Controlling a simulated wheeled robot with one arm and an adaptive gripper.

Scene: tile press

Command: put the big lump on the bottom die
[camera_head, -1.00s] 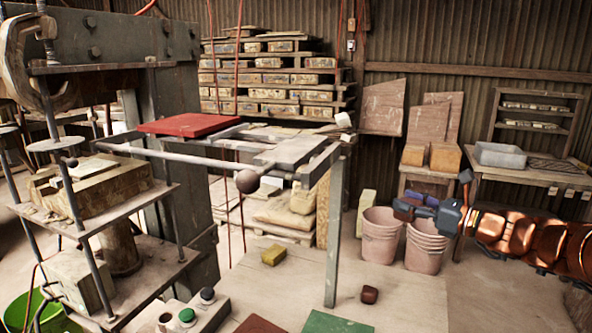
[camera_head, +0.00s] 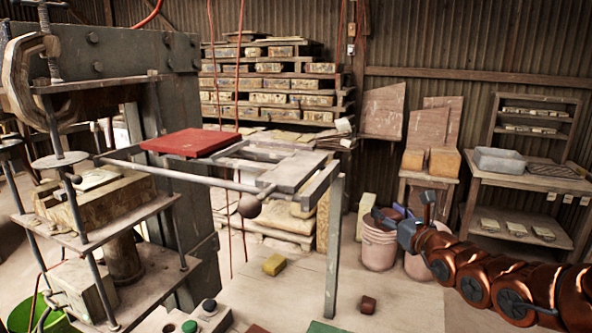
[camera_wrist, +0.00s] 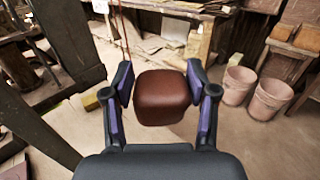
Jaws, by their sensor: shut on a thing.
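A reddish-brown rounded lump (camera_wrist: 162,97) sits between the two fingers of my gripper (camera_wrist: 160,86) in the wrist view, with both pads against its sides. My gripper (camera_head: 396,222) is at the right in the head view, raised in front of the pink buckets, and the lump is mostly hidden there. A smaller-looking brown lump (camera_head: 368,304) lies on the pale surface below. What looks like the bottom die (camera_head: 105,208), a worn tan block with a pale plate on top, stands on the press shelf at the far left, well away from my gripper.
A yellow block (camera_head: 275,265) lies below. Pink buckets (camera_head: 378,248) and a bench (camera_head: 530,182) stand at the right.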

